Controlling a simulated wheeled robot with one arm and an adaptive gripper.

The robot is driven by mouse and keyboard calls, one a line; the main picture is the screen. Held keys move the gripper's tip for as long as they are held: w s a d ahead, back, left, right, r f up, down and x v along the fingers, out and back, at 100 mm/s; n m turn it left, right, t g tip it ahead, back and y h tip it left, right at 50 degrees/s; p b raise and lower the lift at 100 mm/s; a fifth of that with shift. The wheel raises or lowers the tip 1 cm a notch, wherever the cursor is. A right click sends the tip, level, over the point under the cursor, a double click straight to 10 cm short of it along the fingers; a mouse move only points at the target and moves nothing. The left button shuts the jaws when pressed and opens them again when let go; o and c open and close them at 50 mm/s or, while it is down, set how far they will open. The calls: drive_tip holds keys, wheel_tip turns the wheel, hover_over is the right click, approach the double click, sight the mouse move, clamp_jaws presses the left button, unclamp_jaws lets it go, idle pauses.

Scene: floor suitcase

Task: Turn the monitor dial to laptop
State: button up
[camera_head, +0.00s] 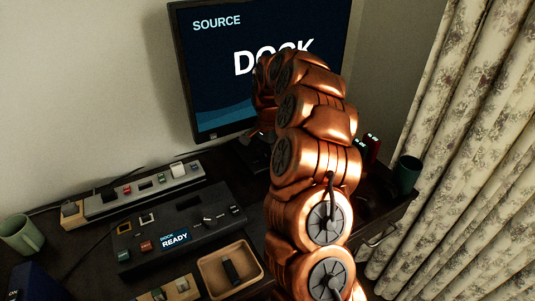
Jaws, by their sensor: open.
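The monitor (215,75) stands at the back and reads "SOURCE" and "DOCK", partly covered by my arm. A dark control box (180,228) lies on the desk in front of it. The box carries a dark round dial (209,221) with a light mark; its setting labels are too small to read. My copper arm rises on the right of the box and bends over in front of the monitor. My gripper is hidden behind the arm, so its jaws and distance to the dial do not show.
A grey multi-socket strip (145,190) lies behind the box. A wooden tray (212,272) holding a dark object is in front. A pale green mug (20,236) stands at left, a dark teal cup (408,174) at right. Patterned curtains (465,120) hang at right.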

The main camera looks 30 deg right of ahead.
clamp_jaws()
drive_tip(key=shift+d, duration=0.1)
idle(0.4)
drive_tip(key=shift+n+b, duration=0.3)
drive_tip(key=shift+n, duration=0.7)
drive_tip(key=n, duration=0.4)
drive_tip(key=shift+n, duration=0.3)
drive_tip(key=n, duration=0.3)
drive_tip(key=shift+w+b, duration=0.1)
drive_tip(key=shift+b, duration=0.2)
drive_tip(key=shift+r+n, duration=0.1)
drive_tip(key=shift+n, duration=2)
